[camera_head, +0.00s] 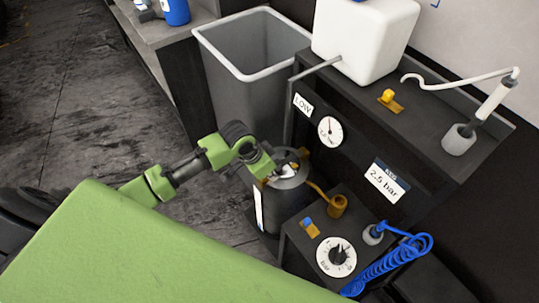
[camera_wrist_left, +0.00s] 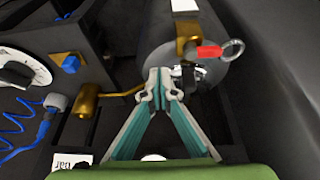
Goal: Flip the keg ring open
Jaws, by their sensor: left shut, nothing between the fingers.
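The keg (camera_head: 292,202) is a dark grey upright cylinder between the grey bin and the control box. Its grey top also shows in the left wrist view (camera_wrist_left: 157,59). There a brass fitting (camera_wrist_left: 187,47) carries a red piece (camera_wrist_left: 209,52) with a round metal ring (camera_wrist_left: 233,49) at its end. My left gripper (camera_head: 268,172) is over the keg's top in the head view. In the left wrist view its fingertips (camera_wrist_left: 163,84) are together and empty, apart from the ring. The ring is too small to make out in the head view. My right gripper is not in view.
A grey bin (camera_head: 222,88) stands behind the keg. A control box (camera_head: 300,237) with a dial (camera_head: 336,257) and coiled blue hose (camera_head: 387,266) is right of it. A brass pipe (camera_head: 337,205) joins them. A gauge (camera_head: 330,131) is on the panel behind.

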